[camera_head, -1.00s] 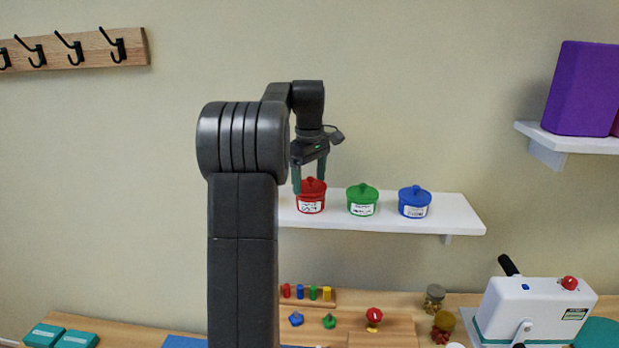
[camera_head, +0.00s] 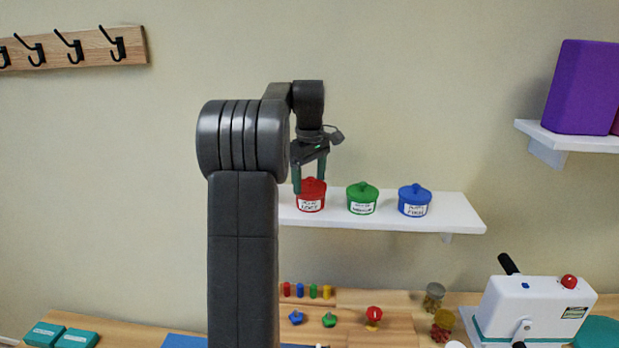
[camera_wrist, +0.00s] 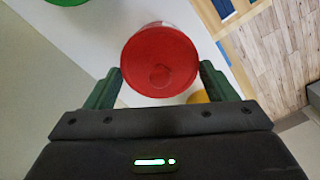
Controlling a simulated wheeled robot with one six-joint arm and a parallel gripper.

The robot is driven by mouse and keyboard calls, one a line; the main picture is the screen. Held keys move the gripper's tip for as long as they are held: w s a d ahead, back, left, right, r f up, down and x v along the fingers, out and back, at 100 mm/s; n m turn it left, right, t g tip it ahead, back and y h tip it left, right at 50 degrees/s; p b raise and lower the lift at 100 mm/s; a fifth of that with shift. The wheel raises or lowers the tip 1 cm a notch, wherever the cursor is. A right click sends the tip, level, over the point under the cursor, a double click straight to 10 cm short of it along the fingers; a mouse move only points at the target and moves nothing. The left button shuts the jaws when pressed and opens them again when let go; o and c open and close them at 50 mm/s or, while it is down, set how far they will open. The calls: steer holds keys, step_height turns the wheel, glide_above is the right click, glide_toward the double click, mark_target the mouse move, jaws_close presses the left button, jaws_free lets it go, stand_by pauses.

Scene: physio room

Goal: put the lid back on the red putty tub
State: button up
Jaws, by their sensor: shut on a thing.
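The red putty tub (camera_head: 311,206) with a white label stands at the left of the visible part of the white wall shelf. Its red lid (camera_wrist: 160,62), with a small round knob, is at the top of the tub. My gripper (camera_head: 310,177) points down over it, one finger on each side, and is shut on the lid. In the wrist view my gripper (camera_wrist: 161,75) has its green fingertips against the lid's left and right edges. I cannot tell whether the lid sits flush; the join is too small to make out.
On the shelf (camera_head: 462,222), a green tub (camera_head: 362,200) and a blue tub (camera_head: 414,202) stand to the right, both lidded. The bench below holds pegs, coloured knobs, jars and a white machine (camera_head: 535,310). The shelf's right end is clear.

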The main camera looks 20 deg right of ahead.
steer(key=o, duration=0.9)
steer(key=shift+o, duration=0.2)
steer(key=shift+r, duration=3.5)
steer(key=shift+c, duration=0.2)
jaws_close()
steer(key=shift+f, duration=0.15)
